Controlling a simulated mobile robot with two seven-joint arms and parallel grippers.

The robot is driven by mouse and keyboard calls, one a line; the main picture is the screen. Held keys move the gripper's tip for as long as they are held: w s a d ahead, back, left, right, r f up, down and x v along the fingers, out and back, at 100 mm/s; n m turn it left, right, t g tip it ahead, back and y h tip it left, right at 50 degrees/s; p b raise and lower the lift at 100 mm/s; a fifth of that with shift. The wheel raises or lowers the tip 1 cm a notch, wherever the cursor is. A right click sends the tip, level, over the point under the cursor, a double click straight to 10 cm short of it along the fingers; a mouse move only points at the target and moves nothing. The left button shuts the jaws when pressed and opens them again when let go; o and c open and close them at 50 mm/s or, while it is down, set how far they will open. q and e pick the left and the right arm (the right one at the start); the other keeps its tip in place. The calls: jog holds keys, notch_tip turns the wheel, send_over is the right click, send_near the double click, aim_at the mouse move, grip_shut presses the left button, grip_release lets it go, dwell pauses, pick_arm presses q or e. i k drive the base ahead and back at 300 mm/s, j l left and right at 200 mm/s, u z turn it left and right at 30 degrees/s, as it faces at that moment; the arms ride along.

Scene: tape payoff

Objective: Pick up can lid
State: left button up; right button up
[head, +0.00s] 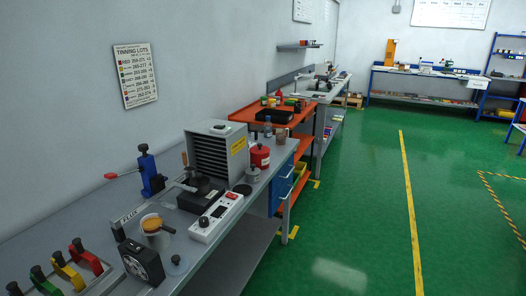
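Neither of my grippers shows in the head view. A small dark grey round piece with a knob on top (175,264) lies near the front edge of the grey workbench (222,243); it looks like a can lid. Another flat dark round piece (242,189) lies farther along the bench. Beside that stand a small grey container with a knobbed top (252,174) and a red can (259,156). Which piece is the can lid is not certain.
A black fan-like box (141,262) stands left of the knobbed piece. A white control box (216,217), a black hot plate (200,197) and a grey louvred unit (217,153) are behind. Coloured levers (68,272) stand at the near left. The green floor (345,205) right of the bench is clear.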

aim_at(259, 149)
jog(key=u, duration=0.4)
jog(key=i+l+u, duration=0.2)
jog(key=l+u, duration=0.2)
jog(key=i+l+u, duration=0.15)
jog(key=l+u, duration=0.2)
jog(key=i+l+u, duration=0.15)
jog(key=l, duration=0.3)
jog(key=l+u, duration=0.15)
jog(key=l, duration=0.3)
jog(key=i+l, duration=0.1)
jog(key=l, duration=0.3)
jog(key=i+l, duration=0.1)
jog(key=l, duration=0.75)
jog(key=i+l, duration=0.15)
jog(key=l, duration=0.3)
